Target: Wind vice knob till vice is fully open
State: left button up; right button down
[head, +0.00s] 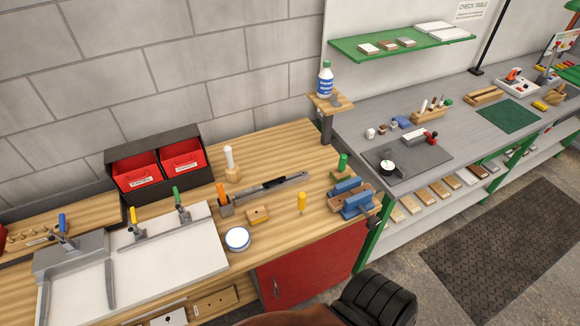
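The blue vice (358,204) is mounted at the front right corner of the wooden bench. A small dark knob (374,222) shows at the vice's front right, beyond the bench edge. Neither my left nor my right gripper can be made out in the head view. Nothing is seen touching the vice or knob.
A red cabinet front (310,262) is below. A grey workbench (455,118) stands right; floor before it is open.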

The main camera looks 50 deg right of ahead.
aim_at(372, 223)
jog(key=z, duration=4.65)
jog(key=i, duration=1.3)
jog(key=u, duration=2.2)
